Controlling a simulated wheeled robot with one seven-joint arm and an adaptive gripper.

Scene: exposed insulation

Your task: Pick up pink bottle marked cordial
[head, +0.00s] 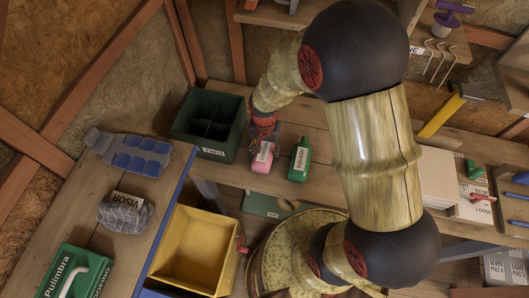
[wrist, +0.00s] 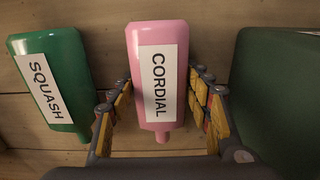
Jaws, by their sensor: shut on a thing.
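The pink bottle marked CORDIAL (wrist: 175,75) lies between the fingers of my gripper (wrist: 160,110) in the wrist view, its narrow neck toward the palm. The gripper is shut on it, with a yellow-padded finger along each side. In the head view the pink bottle (head: 262,165) shows at the end of my arm, over the wooden bench, and my gripper (head: 264,143) partly covers it. I cannot tell whether the bottle touches the bench.
A green bottle marked SQUASH (wrist: 50,80) lies just left of the pink one in the wrist view; it also shows in the head view (head: 300,160). A dark green crate (head: 208,125) stands close on the other side. A yellow bin (head: 190,250) is lower, at the front.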

